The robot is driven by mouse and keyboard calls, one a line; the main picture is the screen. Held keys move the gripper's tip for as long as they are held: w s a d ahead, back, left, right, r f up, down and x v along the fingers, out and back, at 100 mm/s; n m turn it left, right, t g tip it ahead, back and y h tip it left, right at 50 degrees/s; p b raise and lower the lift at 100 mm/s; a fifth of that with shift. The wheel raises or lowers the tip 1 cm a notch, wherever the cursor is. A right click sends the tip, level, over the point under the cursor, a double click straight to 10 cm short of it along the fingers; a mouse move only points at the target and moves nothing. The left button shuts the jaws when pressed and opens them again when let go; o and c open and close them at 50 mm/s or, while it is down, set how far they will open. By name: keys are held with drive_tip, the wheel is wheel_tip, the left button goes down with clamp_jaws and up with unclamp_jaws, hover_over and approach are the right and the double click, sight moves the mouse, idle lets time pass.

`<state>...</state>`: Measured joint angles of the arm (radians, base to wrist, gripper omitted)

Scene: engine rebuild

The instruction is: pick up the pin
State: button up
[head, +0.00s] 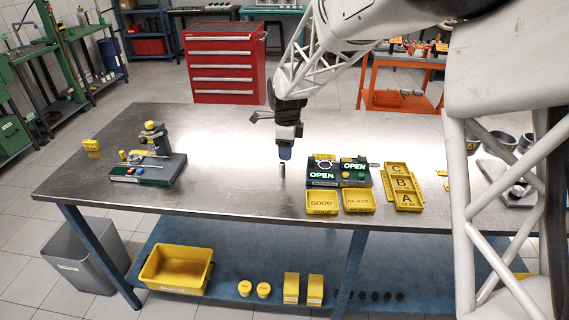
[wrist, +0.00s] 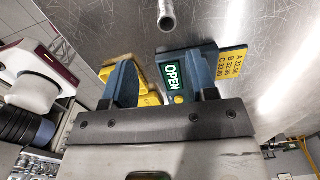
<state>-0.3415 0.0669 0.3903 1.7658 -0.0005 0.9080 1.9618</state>
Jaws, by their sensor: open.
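A small grey metal pin (head: 283,170) stands upright on the steel table, just under my gripper (head: 285,153) in the head view. In the wrist view the pin (wrist: 166,16) shows at the top edge, with a round end that looks hollow; part of it is cut off by the frame. My gripper (wrist: 165,75) is open with two blue fingers apart and nothing between them. The pin lies beyond the fingertips in that view, roughly in line with the gap between them.
Right of the pin are two devices reading OPEN (head: 322,181), yellow GOOD (head: 322,203) and REJECT (head: 359,201) trays, and a yellow A-B-C tray (head: 402,186). A green-based fixture (head: 150,168) stands at left. The table between it and the pin is clear.

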sight(282, 163)
drive_tip(key=shift+w+a+f+m, duration=0.4)
drive_tip(key=shift+w+a+f, duration=0.3)
drive_tip(key=shift+a+f, duration=0.2)
drive_tip(key=shift+f, duration=1.25)
drive_tip(key=shift+d+f, duration=0.15)
drive_tip(key=shift+f, duration=2.5)
clamp_jaws()
